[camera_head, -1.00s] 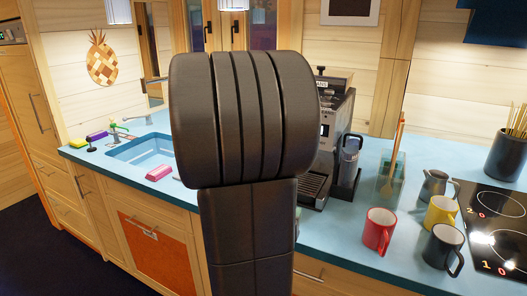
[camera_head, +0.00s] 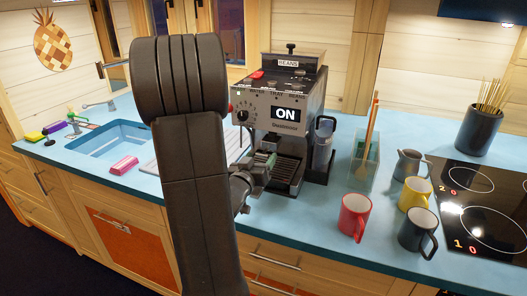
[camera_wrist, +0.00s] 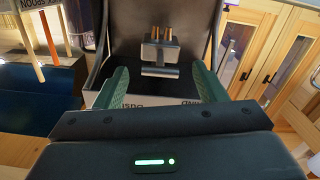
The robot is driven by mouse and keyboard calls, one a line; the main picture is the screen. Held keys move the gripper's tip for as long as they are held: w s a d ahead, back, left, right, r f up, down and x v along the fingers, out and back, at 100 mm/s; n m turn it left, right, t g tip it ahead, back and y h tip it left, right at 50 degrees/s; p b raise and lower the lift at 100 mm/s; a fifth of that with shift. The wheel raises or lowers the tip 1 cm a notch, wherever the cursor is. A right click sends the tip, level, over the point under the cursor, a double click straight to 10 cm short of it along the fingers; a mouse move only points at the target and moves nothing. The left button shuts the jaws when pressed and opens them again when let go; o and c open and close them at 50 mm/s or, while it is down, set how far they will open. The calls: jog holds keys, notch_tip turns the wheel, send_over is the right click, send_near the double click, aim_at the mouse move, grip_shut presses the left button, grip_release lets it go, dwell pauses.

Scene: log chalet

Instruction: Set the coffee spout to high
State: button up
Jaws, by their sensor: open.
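The coffee machine (camera_head: 262,101) stands on the blue counter, its display reading ON. In the wrist view, which looks upside down, the coffee spout (camera_wrist: 160,55) is a small metal block with several prongs. It shows ahead between the green fingers of my gripper (camera_wrist: 160,75). The fingers are spread apart with nothing between them, and I see no contact with the spout. In the head view my gripper (camera_head: 266,160) is at the machine's front, below the display and above the drip tray (camera_head: 286,174). The spout is hard to make out there.
A jug (camera_head: 322,145) stands just right of the machine. A red mug (camera_head: 353,217), yellow mug (camera_head: 416,194) and dark mug (camera_head: 416,231) are farther right by the hob (camera_head: 480,212). A sink (camera_head: 108,139) and pink sponge (camera_head: 122,166) are left.

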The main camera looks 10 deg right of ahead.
aim_at(264, 152)
jog(key=shift+x, duration=1.95)
jog(key=c, duration=1.3)
jog(key=shift+w+r+p, duration=0.1)
jog(key=shift+r+p, duration=1.25)
jog(key=shift+r, duration=1.35)
jog(key=o, duration=1.3)
jog(key=shift+a, duration=0.1)
jog(key=shift+f, duration=0.15)
